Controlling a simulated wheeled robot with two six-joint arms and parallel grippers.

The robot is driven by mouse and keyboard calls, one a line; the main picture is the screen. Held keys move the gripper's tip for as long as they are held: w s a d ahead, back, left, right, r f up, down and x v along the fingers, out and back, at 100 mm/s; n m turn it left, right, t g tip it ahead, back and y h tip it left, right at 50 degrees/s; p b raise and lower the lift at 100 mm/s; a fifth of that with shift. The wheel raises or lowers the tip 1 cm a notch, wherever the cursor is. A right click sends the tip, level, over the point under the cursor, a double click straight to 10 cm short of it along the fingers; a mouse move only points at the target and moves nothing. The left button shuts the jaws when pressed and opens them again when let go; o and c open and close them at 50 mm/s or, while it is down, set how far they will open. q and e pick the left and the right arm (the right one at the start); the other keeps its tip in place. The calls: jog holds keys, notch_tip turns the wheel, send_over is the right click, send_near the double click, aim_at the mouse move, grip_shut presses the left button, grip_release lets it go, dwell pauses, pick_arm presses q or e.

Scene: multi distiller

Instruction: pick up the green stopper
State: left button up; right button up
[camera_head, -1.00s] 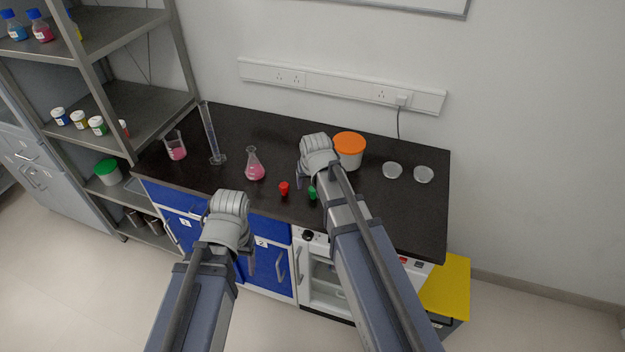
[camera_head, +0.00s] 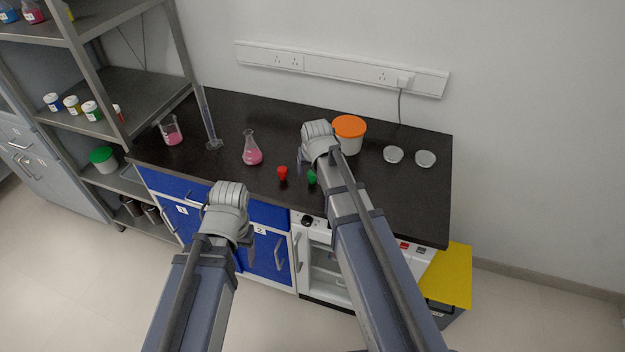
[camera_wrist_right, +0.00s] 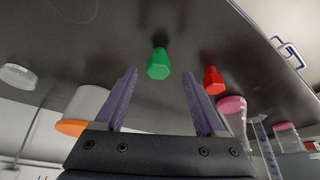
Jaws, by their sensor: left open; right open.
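The green stopper (camera_head: 312,177) stands on the dark bench top near its front edge, partly beside my right forearm in the head view. In the right wrist view the green stopper (camera_wrist_right: 158,64) lies between the lines of the two fingers, around their tips, with nothing seen touching it. My right gripper (camera_wrist_right: 160,74) is open and empty, over the bench; in the head view its fingers (camera_head: 302,168) are just left of the stopper. My left gripper (camera_head: 249,236) is open and empty in front of the blue cabinet, its fingers mostly hidden.
A red stopper (camera_head: 282,172) stands close to the left of the green one, also in the wrist view (camera_wrist_right: 213,82). A pink flask (camera_head: 252,154), a cylinder (camera_head: 211,125) and a beaker (camera_head: 171,135) stand further left. An orange-lidded tub (camera_head: 349,125) is behind my right gripper.

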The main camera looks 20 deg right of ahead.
aim_at(313, 173)
jog(key=b+x, duration=0.2)
jog(key=x, duration=0.1)
jog(key=shift+d+f+b, duration=0.1)
jog(key=shift+f+b, duration=0.25)
jog(key=shift+f, duration=0.05)
jog(key=shift+r, duration=0.1)
jog(key=shift+c, duration=0.5)
grip_shut()
